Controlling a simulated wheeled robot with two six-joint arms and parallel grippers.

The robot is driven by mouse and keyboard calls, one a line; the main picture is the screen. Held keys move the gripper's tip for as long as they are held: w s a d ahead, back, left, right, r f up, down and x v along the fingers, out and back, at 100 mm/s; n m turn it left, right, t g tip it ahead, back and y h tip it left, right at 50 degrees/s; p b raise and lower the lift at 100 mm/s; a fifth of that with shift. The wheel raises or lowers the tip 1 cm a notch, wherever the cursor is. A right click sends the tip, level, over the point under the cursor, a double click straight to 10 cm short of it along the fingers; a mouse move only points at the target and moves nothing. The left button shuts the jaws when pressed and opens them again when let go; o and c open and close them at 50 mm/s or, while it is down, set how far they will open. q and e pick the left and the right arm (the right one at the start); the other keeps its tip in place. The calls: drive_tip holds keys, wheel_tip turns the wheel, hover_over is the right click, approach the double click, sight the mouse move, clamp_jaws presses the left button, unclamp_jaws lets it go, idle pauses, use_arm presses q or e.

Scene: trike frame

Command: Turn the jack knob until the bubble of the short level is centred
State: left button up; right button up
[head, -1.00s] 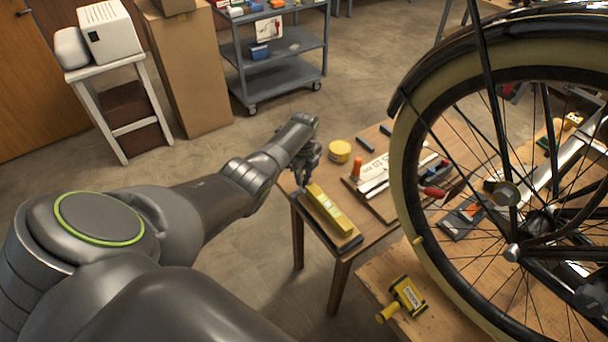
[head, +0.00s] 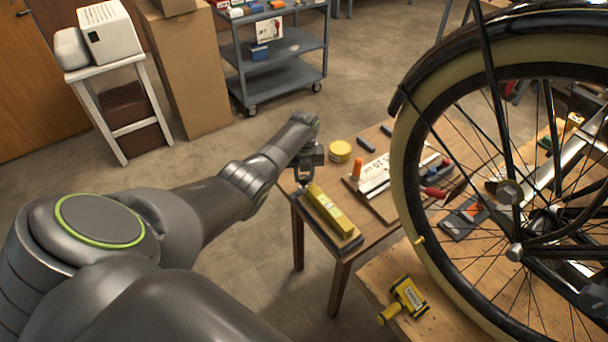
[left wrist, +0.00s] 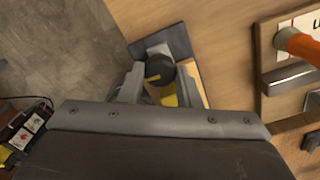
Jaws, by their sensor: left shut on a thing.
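The short level (head: 328,208) is a yellow bar lying on a wooden plate over a dark base, at the near left edge of the small table. Its bubble is too small to make out. The jack knob (left wrist: 159,70) is dark and round with a yellow mark, seen in the left wrist view at the end of the level. My left gripper (head: 303,182) is at the level's far end; in the left wrist view its fingers (left wrist: 160,84) stand on both sides of the knob, shut on it. The knob is hidden in the head view. My right gripper is not in view.
A large wheel (head: 420,120) stands at the right. A yellow tool (head: 408,296) lies on the nearer bench. Floor left of the table is clear.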

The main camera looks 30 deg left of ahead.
sight(304, 177)
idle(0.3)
use_arm(q)
drive_tip(key=o, duration=1)
drive_tip(key=shift+r, duration=0.1)
drive_tip(key=shift+r, duration=0.3)
wheel_tip(304, 177, up, 17)
drive_tip(key=shift+f+b, duration=0.2)
drive_tip(key=shift+b, duration=0.35)
